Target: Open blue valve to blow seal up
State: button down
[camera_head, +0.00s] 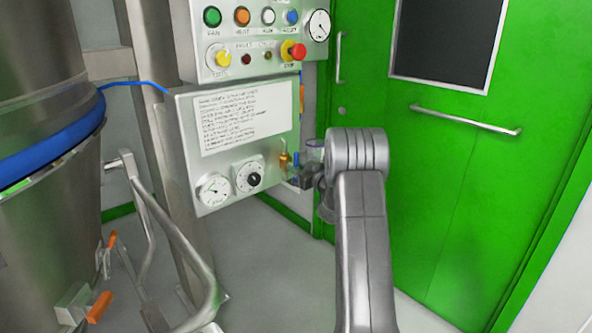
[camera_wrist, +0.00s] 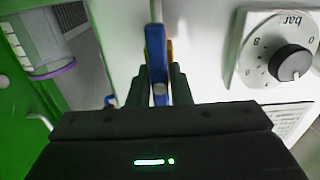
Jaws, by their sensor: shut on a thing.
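The blue valve handle (camera_wrist: 156,55) shows in the wrist view as a blue lever with a round bolt, on a brass-yellow fitting at the side of the metal panel. My gripper (camera_wrist: 160,85) is shut on the lever, with one dark finger on each side of it. In the head view my gripper (camera_head: 304,172) is at the right edge of the lower panel (camera_head: 247,122), mostly hidden by my wrist. The brass fitting (camera_head: 284,160) shows there just left of it. A blue seal band (camera_head: 55,148) runs around the steel vessel at the left.
A dial with a black knob (camera_wrist: 290,62) sits close right of the lever in the wrist view. A gauge (camera_head: 214,190) is on the lower panel. A button box (camera_head: 255,40) is above. A green door (camera_head: 460,150) stands at the right. Steel pipes are at lower left.

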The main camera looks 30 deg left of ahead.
jog(key=shift+f, duration=0.1)
jog(key=c, duration=1.3)
grip_release()
jog(key=p+v, duration=0.2)
jog(key=v, duration=1.2)
jog(key=shift+a+p, duration=0.1)
jog(key=shift+p, duration=0.25)
jog(key=b+x, duration=0.2)
jog(key=x, duration=1.2)
jog(key=shift+b, duration=0.35)
